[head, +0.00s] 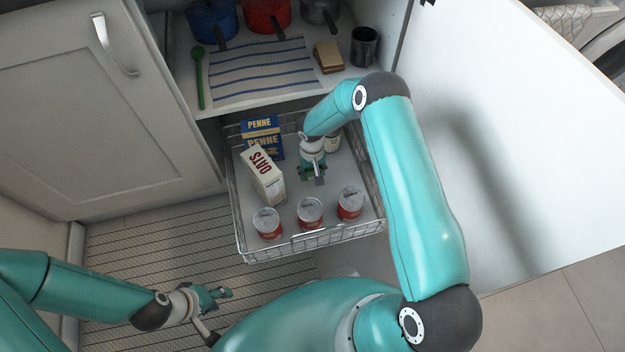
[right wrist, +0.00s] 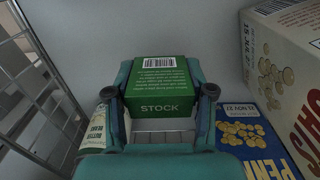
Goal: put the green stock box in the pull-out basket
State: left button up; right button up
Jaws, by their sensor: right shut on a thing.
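The green stock box (right wrist: 160,88) sits between the fingers of my right gripper (right wrist: 160,104) in the right wrist view, with its "STOCK" face and a barcode showing. My right gripper (head: 313,178) is shut on the box inside the pull-out basket (head: 241,226). In the head view the gripper and wrist hide most of the box. The box is over the basket's pale floor; I cannot tell whether it touches it. My left gripper (head: 214,297) hangs empty over the striped mat, away from the basket; its fingers are too small to judge.
Above is a shelf with pots (head: 266,15) and a striped towel (head: 262,70). A white door (head: 510,130) stands open at right.

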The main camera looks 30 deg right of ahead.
aim_at(312, 178)
jog(key=shift+f+b, duration=0.6)
jog(key=shift+f, duration=1.55)
jog(key=shift+f, duration=0.2)
jog(key=o, duration=1.2)
jog(key=shift+r, duration=0.1)
jog(key=shift+r, duration=0.4)
notch_tip(312, 178, up, 12)
jog(key=p, duration=0.3)
jog(key=shift+f, duration=0.25)
jog(key=shift+p, duration=0.3)
